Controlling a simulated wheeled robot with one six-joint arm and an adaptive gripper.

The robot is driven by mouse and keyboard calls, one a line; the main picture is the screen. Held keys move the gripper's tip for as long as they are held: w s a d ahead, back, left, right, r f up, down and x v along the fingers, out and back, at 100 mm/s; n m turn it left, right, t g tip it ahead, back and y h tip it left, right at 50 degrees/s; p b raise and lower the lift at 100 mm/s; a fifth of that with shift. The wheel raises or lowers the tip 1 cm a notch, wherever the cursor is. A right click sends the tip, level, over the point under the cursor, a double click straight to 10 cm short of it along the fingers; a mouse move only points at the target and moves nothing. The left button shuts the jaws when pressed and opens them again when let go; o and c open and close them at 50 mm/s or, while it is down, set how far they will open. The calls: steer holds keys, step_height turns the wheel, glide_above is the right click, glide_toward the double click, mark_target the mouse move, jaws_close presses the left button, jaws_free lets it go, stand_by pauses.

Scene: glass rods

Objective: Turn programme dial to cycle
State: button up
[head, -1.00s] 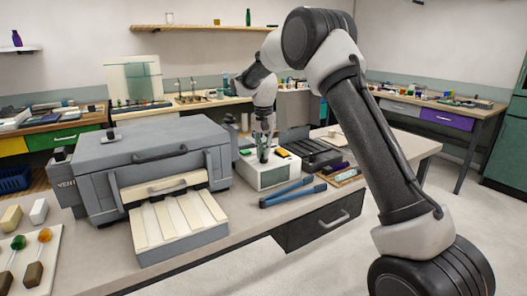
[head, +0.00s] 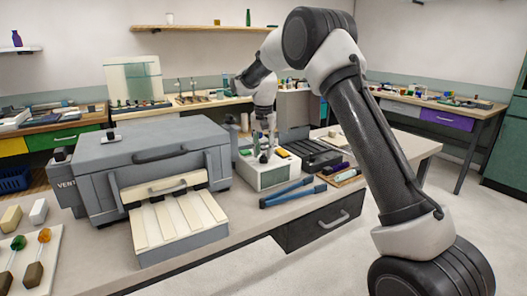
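A white control box (head: 262,178) stands on the bench to the right of the grey kiln. It has a green patch on the left of its top and yellow and dark patches on the right. My gripper (head: 263,156) points down over the middle of this box's top. Its two dark fingers show side by side with a light gap between them. The programme dial cannot be made out; the gripper covers that part of the box. At this size I cannot tell whether the fingers touch or hold anything.
The grey kiln (head: 150,150) has a cream slatted front tray. Blue-handled tongs (head: 293,193) lie in front of the box. A black ribbed case (head: 308,153) stands at its right. A board with glass rods (head: 28,262) lies at the front left.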

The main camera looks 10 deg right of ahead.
step_height(320, 180, up, 12)
steer(key=shift+f, duration=0.15)
stand_by(0.4)
steer(key=n, duration=0.3)
glide_above(264, 154)
steer(key=s, duration=0.2)
step_height(264, 154, down, 5)
steer(key=s+d+r+n+t, duration=0.1)
steer(key=s+d, duration=0.4)
steer(key=s, duration=0.9)
steer(key=s+d+r+t, duration=0.2)
steer(key=s+d, duration=0.3)
steer(key=s, duration=0.9)
steer(key=s+d+r+n+t, duration=0.1)
steer(key=s+d, duration=0.3)
steer(key=s, duration=1)
steer(key=shift+d+r+n, duration=0.3)
steer(key=shift+d+r, duration=0.1)
steer(key=shift+r, duration=0.5)
